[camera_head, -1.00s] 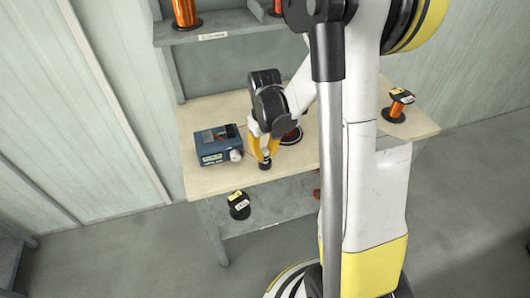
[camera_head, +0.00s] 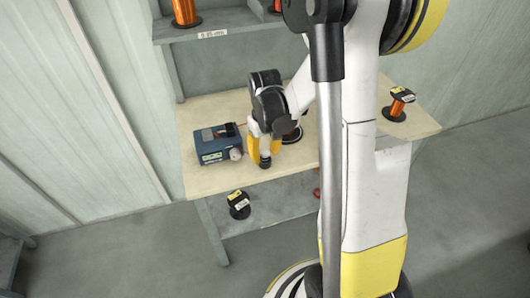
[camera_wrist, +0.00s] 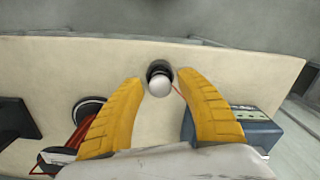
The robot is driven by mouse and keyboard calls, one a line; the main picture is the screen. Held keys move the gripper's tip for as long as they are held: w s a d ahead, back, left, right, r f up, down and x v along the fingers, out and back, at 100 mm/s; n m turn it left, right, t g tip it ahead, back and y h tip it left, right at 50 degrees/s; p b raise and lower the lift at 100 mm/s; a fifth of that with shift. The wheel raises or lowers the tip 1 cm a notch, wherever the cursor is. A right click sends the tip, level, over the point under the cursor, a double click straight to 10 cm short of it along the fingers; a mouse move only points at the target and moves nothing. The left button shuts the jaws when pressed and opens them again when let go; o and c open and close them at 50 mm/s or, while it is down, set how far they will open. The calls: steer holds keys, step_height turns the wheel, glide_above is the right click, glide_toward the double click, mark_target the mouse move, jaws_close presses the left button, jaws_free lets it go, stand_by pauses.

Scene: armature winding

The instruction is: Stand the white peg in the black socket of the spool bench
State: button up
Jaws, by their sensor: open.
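The white peg (camera_wrist: 159,87) shows its round white top between my fingers in the wrist view. It appears to stand upright in the black socket (camera_wrist: 157,68), whose dark ring shows around and behind the white top. In the head view the black socket (camera_head: 265,162) sits near the front edge of the spool bench (camera_head: 215,178). My gripper (camera_head: 264,151) is over it with its yellow fingers spread. In the wrist view my gripper (camera_wrist: 159,78) is open, one finger on each side of the peg, with gaps visible. How deep the peg sits is hidden.
A blue box (camera_head: 212,146) stands on the bench just left of my gripper. A spool (camera_head: 293,134) is close behind it on the right, partly hidden by my arm. Another spool (camera_head: 398,104) stands at the bench's right end. A black spool (camera_head: 239,205) is on the lower shelf.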

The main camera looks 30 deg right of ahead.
step_height(320, 180, up, 12)
steer(key=s+a+r+t, duration=0.3)
steer(key=s+a, duration=0.2)
steer(key=a, duration=0.2)
steer(key=s+a+r+t, duration=0.3)
steer(key=s+a+t, duration=0.1)
steer(key=s+a, duration=0.2)
steer(key=shift+a, duration=0.35)
steer(key=shift+r, duration=0.1)
stand_by(0.7)
